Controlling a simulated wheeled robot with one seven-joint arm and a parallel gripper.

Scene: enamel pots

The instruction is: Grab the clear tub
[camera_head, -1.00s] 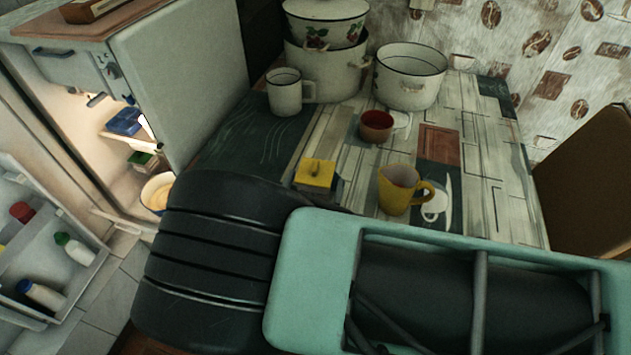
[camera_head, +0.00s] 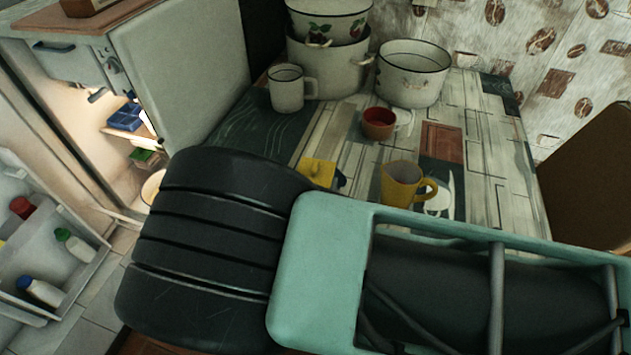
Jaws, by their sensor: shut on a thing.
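I cannot make out a clear tub anywhere in the head view. My gripper is out of view too. My own arm fills the lower middle and right of the picture, with a black ribbed part and a teal frame. It hides the near part of the table (camera_head: 470,205) and whatever is behind it.
On the table are enamel pots (camera_head: 412,88), a white mug (camera_head: 287,92), a red cup (camera_head: 378,124), a yellow mug (camera_head: 400,184) and a yellow box (camera_head: 318,172). An open fridge with door shelves (camera_head: 75,240) is at left. A brown chair back (camera_head: 597,185) is at right.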

